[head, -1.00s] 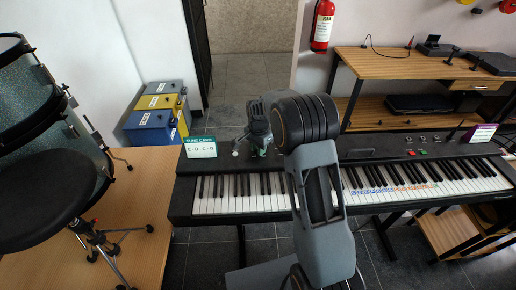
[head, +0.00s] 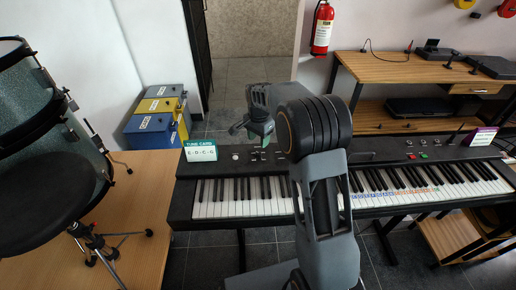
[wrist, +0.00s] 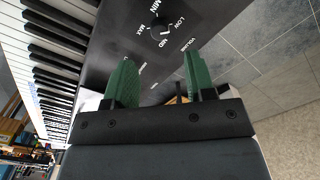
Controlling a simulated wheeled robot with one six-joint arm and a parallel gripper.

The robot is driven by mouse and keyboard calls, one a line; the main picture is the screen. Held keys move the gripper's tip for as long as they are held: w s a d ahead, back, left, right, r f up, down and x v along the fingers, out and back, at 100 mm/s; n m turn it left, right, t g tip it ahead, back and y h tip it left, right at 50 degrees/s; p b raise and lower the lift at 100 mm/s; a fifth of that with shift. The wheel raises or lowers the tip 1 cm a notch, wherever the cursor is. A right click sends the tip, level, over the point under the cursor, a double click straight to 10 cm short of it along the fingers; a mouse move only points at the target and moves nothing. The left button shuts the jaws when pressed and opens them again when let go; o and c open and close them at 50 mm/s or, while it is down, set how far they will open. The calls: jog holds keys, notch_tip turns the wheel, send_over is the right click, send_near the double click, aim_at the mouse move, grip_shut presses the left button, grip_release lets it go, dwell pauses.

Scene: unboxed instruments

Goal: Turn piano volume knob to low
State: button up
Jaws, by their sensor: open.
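The piano (head: 218,209) is a black keyboard on a stand, running across the head view. Its volume knob (wrist: 162,29) is a small dark dial with printed MIN, LOW, MID and MAX labels around it in the wrist view. A small pale mark shows on the dial, but I cannot tell exactly which label it points at. My gripper (wrist: 157,60) has two green fingers spread apart with nothing between them. The knob lies beyond the fingertips, apart from them. In the head view my gripper (head: 251,133) is above the panel's left part.
A tune card (head: 200,152) stands on the panel's left end, close to my gripper. A drum stool (head: 40,195) and drums are at left. Battery-like boxes (head: 150,123) stand behind. A wooden desk (head: 400,75) stands behind the piano's right half.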

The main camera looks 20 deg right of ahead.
aim_at(259, 153)
notch_tip(259, 153, up, 7)
dwell(0.3)
jog(key=shift+f, duration=0.1)
dwell(0.4)
jog(key=s+n+t, duration=0.3)
jog(key=s+n, duration=0.8)
jog(key=s, duration=1.4)
jog(key=shift+s+a+r+t, duration=0.25)
jog(key=shift+s+r+t, duration=0.05)
jog(key=shift+s, duration=0.1)
